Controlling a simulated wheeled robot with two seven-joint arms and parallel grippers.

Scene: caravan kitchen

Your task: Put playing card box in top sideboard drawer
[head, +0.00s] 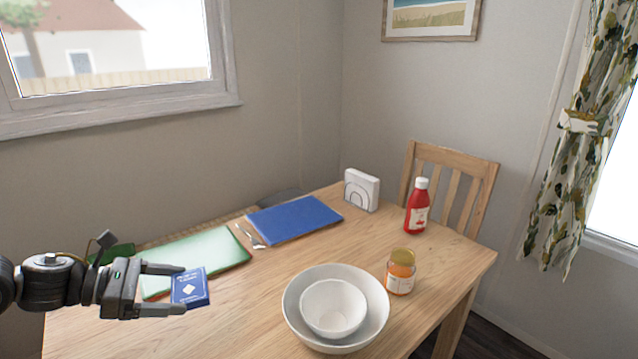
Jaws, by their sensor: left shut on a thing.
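The playing card box (190,288) is small and blue with a white diamond on its face. It is at the lower left of the head view, over the near end of the green mat. My left gripper (180,290) comes in from the left and is shut on the box, with one finger on its far side and one on its near side. I cannot tell whether the box touches the table or is held just above it. The sideboard and its top drawer are not in view. My right gripper is not in view.
On the wooden table (270,285) are a green mat (220,251), a blue mat (295,218), cutlery (250,237), nested white bowls (372,297), an orange-labelled jar (400,272), a red bottle (417,210) and a white napkin holder (361,190). A chair (483,190) stands behind.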

